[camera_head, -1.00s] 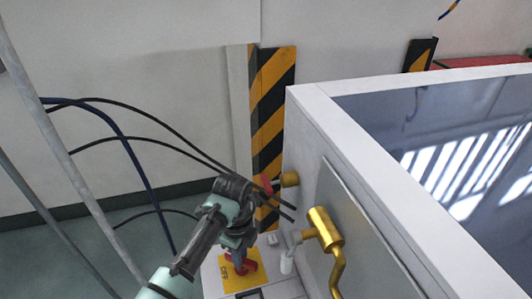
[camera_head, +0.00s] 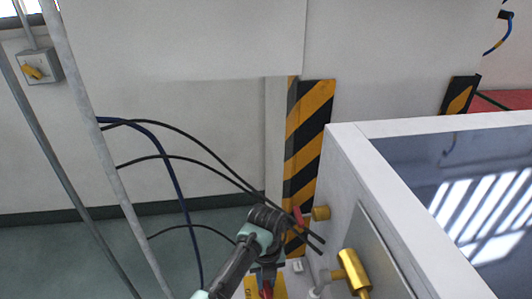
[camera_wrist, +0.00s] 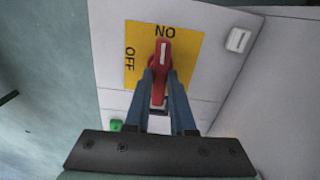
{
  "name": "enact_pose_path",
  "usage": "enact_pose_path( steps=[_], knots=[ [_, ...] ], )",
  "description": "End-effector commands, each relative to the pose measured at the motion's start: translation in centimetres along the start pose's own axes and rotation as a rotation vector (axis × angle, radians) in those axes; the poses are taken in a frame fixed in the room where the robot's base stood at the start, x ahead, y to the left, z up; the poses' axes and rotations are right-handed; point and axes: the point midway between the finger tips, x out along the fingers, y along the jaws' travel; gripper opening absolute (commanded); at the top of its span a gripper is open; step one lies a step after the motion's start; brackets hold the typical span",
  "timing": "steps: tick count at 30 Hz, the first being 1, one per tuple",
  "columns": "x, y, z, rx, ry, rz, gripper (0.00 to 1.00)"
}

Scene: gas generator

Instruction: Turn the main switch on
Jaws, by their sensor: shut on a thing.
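The main switch has a red handle (camera_wrist: 162,53) on a yellow plate (camera_wrist: 188,48) marked ON and OFF, on a pale panel. In the wrist view the handle lies upright in the picture, in line with the ON label at the top; OFF is to its left. My gripper (camera_wrist: 160,76) is shut on the handle, one blue finger on each side. In the head view, my gripper (camera_head: 267,279) is at the bottom edge, with the yellow plate (camera_head: 251,287) partly showing behind it and a bit of the red handle (camera_head: 267,292).
A large pale cabinet (camera_head: 345,180) stands to the right, with a brass fitting (camera_head: 354,270) on its side. A striped post (camera_head: 310,135) stands behind. A small green part (camera_wrist: 116,126) and a white part (camera_wrist: 238,40) sit near the plate. Open floor lies left.

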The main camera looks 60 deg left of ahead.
Motion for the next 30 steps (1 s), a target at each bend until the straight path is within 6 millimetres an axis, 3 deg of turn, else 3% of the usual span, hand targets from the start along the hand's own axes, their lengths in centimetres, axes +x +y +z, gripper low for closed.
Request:
enact_pose_path(
  steps=[21, 22, 24, 26, 30],
  knots=[
    [0.02, 0.01, -0.05, 0.077, 0.001, 0.002, 0.0],
    [0.02, 0.01, -0.05, 0.077, 0.001, 0.002, 0.28],
    [0.02, 0.0, -0.04, 0.076, 0.001, 0.001, 0.4],
    [0.02, 0.0, -0.03, 0.076, 0.001, 0.001, 0.51],
    [0.01, 0.0, -0.02, 0.075, 0.001, 0.001, 0.53]
  ],
)
